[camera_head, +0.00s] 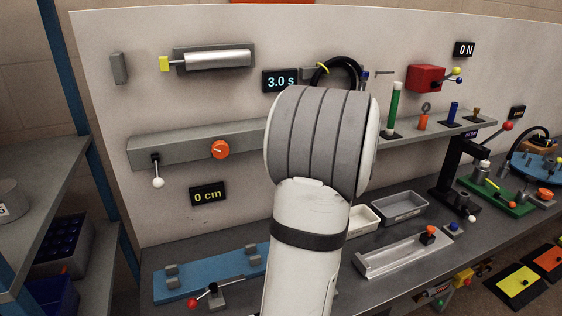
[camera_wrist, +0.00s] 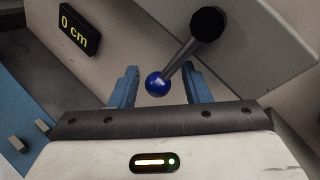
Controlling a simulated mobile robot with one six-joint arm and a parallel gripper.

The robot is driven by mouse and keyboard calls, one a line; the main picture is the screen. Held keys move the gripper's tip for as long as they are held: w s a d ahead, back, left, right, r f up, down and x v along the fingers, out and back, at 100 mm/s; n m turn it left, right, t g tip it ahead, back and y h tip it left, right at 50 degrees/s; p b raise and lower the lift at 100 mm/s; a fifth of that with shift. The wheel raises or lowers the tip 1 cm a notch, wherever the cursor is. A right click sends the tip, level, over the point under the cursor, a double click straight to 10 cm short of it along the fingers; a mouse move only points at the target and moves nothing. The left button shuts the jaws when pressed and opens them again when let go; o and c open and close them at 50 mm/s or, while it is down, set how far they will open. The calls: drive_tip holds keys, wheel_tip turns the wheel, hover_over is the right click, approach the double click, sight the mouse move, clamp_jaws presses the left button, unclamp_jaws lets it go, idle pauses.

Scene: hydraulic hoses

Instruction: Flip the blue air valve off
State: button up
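The blue air valve shows in the wrist view as a lever with a blue ball end (camera_wrist: 158,84). Its grey rod (camera_wrist: 181,55) runs from the ball to a dark round pivot (camera_wrist: 207,24) at upper right, on a grey panel. My gripper (camera_wrist: 159,88) is open, its two blue fingers on either side of the ball in the picture. Gaps show between the ball and both fingers, and I cannot tell the depth between them. In the head view my arm hides the blue lever and my gripper.
A "0 cm" display (camera_head: 208,194) is on the wall board. A white-ball lever (camera_head: 157,182) and an orange knob (camera_head: 220,149) are on the grey rail left of my arm. A blue plate (camera_head: 212,280) with a red-ball lever (camera_head: 193,304) near it lies on the bench below.

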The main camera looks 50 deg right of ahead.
drive_tip(key=shift+s, duration=0.1)
drive_tip(key=b+v, duration=0.1)
drive_tip(key=v, duration=0.6)
drive_tip(key=shift+s, duration=0.35)
drive_tip(key=w+a+f+n+g+y, duration=0.2)
drive_tip(key=a+n, duration=0.2)
drive_tip(key=a, duration=0.4)
drive_tip(key=w+a+f+n+g+y, duration=0.1)
drive_tip(key=w+a+n+g+y, duration=0.15)
drive_tip(key=a, duration=0.55)
drive_tip(key=w+a+f+n+g+y, duration=0.2)
drive_tip(key=w+a+n+g, duration=0.15)
drive_tip(key=a, duration=0.45)
drive_tip(key=s+a+f+n+g+h, duration=0.2)
drive_tip(key=s+a+n, duration=0.3)
drive_tip(key=a+n, duration=0.4)
drive_tip(key=s+a+f+n+g+h, duration=0.2)
drive_tip(key=s+a+f+n+h, duration=0.1)
drive_tip(key=s+a+n, duration=0.3)
drive_tip(key=a+n, duration=0.2)
drive_tip(key=n, duration=0.2)
drive_tip(key=shift+s+a+n+g+h, duration=0.25)
drive_tip(key=shift+a+n+g+h, duration=0.05)
drive_tip(key=shift+a+g+h, duration=0.1)
